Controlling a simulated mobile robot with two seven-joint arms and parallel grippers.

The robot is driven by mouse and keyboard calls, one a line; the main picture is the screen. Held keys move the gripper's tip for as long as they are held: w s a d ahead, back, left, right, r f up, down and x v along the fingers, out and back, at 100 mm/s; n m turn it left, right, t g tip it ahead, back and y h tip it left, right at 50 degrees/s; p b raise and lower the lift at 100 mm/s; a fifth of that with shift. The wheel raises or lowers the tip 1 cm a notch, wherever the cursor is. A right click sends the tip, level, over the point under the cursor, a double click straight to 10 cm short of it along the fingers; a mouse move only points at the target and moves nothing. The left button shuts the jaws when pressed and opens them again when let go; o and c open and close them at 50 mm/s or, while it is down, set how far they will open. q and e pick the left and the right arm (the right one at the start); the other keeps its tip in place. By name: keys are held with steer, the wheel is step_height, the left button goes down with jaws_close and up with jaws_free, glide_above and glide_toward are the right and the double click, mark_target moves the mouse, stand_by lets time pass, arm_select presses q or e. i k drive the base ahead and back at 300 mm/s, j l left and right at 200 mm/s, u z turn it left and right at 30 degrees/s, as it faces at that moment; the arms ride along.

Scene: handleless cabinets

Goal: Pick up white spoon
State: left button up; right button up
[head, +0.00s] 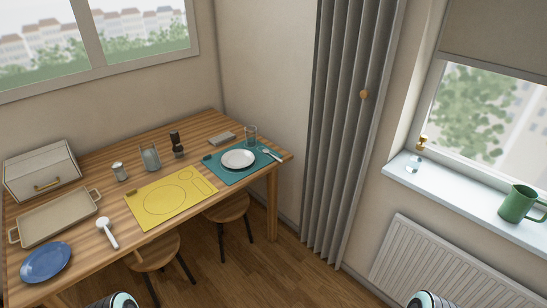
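A large white spoon (107,233) lies on the wooden table near its front edge, between the beige tray and the yellow mat. A smaller pale spoon (270,155) lies on the teal mat, to the right of the white plate. I cannot tell from the picture which of the two is the white spoon. Only rounded parts of my own arms show at the bottom edge, well short of the table. Neither of my grippers is in view, and nothing is seen touching either spoon.
The wooden table (98,254) also bears a blue plate (46,262), beige tray (55,217), bread box (41,170), yellow mat (171,199), shakers and glasses. Two stools (153,250) (227,208) stand at its front. A radiator (425,260) and windowsill with a green mug (520,204) are at right.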

mark_target(265, 152)
steer(key=i+u, duration=0.15)
steer(key=u, duration=0.25)
steer(key=i+l+u, duration=0.1)
steer(key=u, duration=0.25)
steer(key=i+l+u, duration=0.45)
steer(key=i+l, duration=0.25)
steer(key=l, duration=0.3)
